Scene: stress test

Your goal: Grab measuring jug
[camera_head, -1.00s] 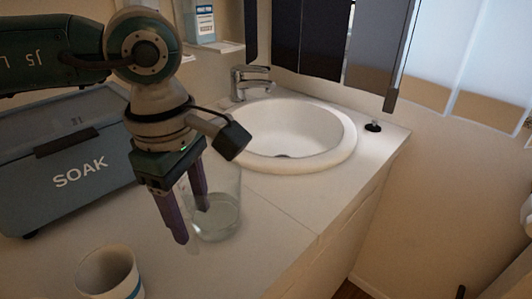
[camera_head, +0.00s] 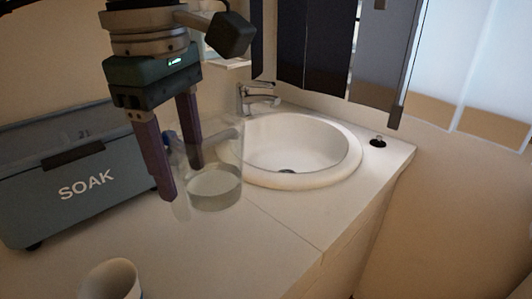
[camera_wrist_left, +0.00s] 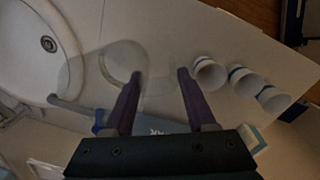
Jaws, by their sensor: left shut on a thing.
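The measuring jug (camera_head: 216,188) is a clear see-through vessel with a pale, greyish lower part. It is in front of the sink's left side in the head view, and looks raised a little off the counter. My left gripper (camera_head: 180,180) points down with its two purple fingers apart, shut on the jug. In the left wrist view, the jug's faint round outline (camera_wrist_left: 122,60) shows at and beside the left gripper's fingertips (camera_wrist_left: 160,75). The clear wall makes the exact contact hard to see. My right gripper is in neither view.
A blue-grey box marked SOAK (camera_head: 85,190) stands at the left. A white cup (camera_head: 112,280) is at the front; several blue-banded cups (camera_wrist_left: 208,73) show in the wrist view. The round sink (camera_head: 340,160) and tap (camera_head: 258,97) are behind right.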

